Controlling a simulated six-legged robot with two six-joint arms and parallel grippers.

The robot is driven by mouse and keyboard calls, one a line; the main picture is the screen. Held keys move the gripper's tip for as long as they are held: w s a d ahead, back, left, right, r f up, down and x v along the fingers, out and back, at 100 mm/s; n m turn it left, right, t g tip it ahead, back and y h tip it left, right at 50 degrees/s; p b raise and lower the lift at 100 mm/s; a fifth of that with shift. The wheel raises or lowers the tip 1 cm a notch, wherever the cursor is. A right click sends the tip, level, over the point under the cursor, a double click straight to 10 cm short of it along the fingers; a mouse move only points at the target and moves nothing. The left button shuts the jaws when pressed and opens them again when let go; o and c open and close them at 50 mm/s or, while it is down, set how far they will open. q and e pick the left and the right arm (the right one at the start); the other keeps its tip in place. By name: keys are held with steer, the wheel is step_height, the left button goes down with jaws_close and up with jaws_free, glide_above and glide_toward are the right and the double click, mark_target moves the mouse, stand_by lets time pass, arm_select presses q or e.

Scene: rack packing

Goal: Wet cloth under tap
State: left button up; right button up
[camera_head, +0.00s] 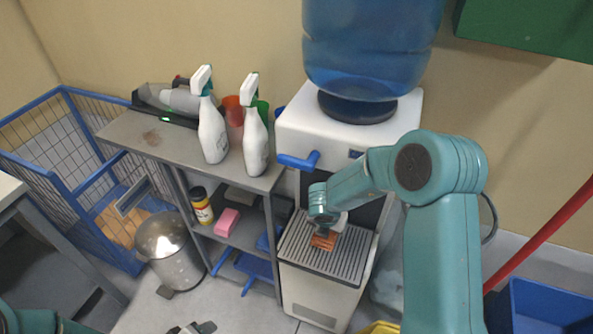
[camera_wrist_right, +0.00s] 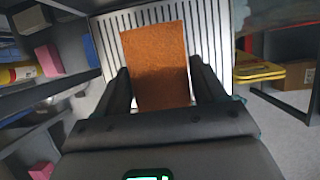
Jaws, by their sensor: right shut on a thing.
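An orange-brown cloth (camera_head: 324,240) is in my right gripper (camera_head: 328,222), over the ribbed drip tray (camera_head: 300,246) of the water dispenser (camera_head: 290,127). In the right wrist view the cloth (camera_wrist_right: 157,62) stands between the two dark fingers (camera_wrist_right: 165,88), which are shut on it. The dispenser's blue tap lever (camera_head: 298,160) is above and left of the gripper. I cannot tell if the cloth is wet, and no water stream shows. Part of my left gripper (camera_head: 192,328) shows at the bottom edge; its jaws are mostly cut off.
A grey shelf (camera_head: 125,128) left of the dispenser holds two spray bottles (camera_head: 212,137) and cups. A metal bin (camera_head: 170,248) and blue wire cage (camera_head: 60,140) stand further left. A blue bin (camera_head: 540,305) and red pole (camera_head: 540,236) are at right.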

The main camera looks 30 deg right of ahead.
arm_select(q)
steer(key=w+d+r+n+t+h, duration=0.1)
steer(key=w+d+r+t+h, duration=0.15)
steer(key=w+d+r, duration=0.4)
steer(key=n+t+h, duration=0.3)
steer(key=t+h, duration=0.2)
steer(key=h, duration=0.2)
glide_toward(286, 163)
steer(key=shift+g, duration=0.25)
steer(key=x, duration=1.1)
steer(key=shift+r, duration=0.15)
steer(key=shift+a, duration=0.1)
